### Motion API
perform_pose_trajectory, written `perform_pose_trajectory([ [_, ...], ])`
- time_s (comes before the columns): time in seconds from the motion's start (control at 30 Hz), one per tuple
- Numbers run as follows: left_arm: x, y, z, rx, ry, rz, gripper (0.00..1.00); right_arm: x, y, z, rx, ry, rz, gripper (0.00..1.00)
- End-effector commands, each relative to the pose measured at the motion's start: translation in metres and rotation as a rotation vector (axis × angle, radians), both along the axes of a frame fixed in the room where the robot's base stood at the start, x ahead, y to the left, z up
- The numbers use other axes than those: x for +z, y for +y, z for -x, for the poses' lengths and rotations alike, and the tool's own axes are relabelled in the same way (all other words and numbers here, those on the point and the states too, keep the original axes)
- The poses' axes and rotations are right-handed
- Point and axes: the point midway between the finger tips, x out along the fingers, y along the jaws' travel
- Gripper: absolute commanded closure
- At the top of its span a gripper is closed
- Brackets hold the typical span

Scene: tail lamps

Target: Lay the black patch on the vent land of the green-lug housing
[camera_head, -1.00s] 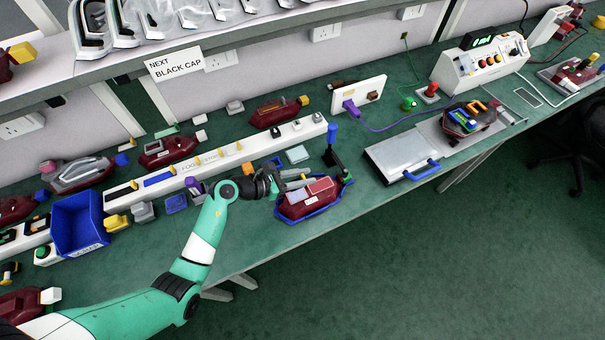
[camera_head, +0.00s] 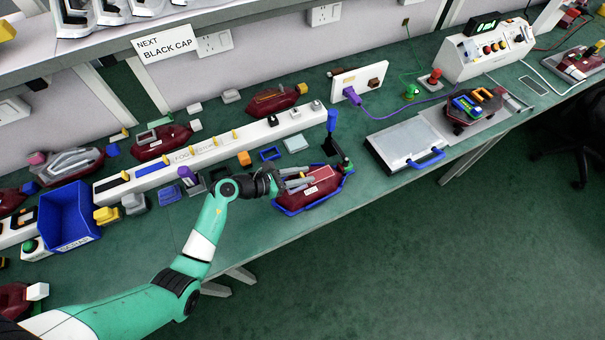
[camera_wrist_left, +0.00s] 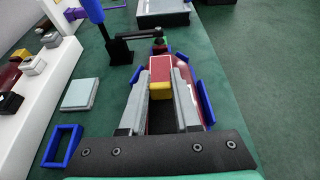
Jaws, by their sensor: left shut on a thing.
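The dark red housing (camera_head: 322,188) sits in a blue cradle (camera_head: 292,211) near the bench's front edge. My left gripper (camera_head: 299,183) is over the housing's near part. In the left wrist view its grey fingers (camera_wrist_left: 161,88) are shut on a yellow tab (camera_wrist_left: 160,91). A dark area (camera_wrist_left: 161,116) below the tab appears to be the black patch. The fingers hide its edges, and I cannot tell whether it touches the housing. My right gripper is out of view.
A black post with a blue handle (camera_head: 332,120) stands just behind the cradle. A white rail (camera_head: 215,150) with yellow-tabbed pieces runs behind my left arm. A blue bin (camera_head: 68,218) is at left, and a grey flat box (camera_head: 404,144) is at right.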

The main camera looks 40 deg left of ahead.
Motion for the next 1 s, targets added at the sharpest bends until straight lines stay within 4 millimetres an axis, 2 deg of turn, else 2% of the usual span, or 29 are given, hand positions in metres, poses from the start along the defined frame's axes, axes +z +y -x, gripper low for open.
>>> perform_pose_trajectory([
  [0.7,0.0013,0.0002,-0.0002,0.001,0.000,0.000,1.00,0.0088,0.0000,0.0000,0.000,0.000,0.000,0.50],
  [1.0,-0.0051,0.0000,-0.0002,0.000,0.000,0.000,1.00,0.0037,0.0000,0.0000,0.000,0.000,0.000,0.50],
])
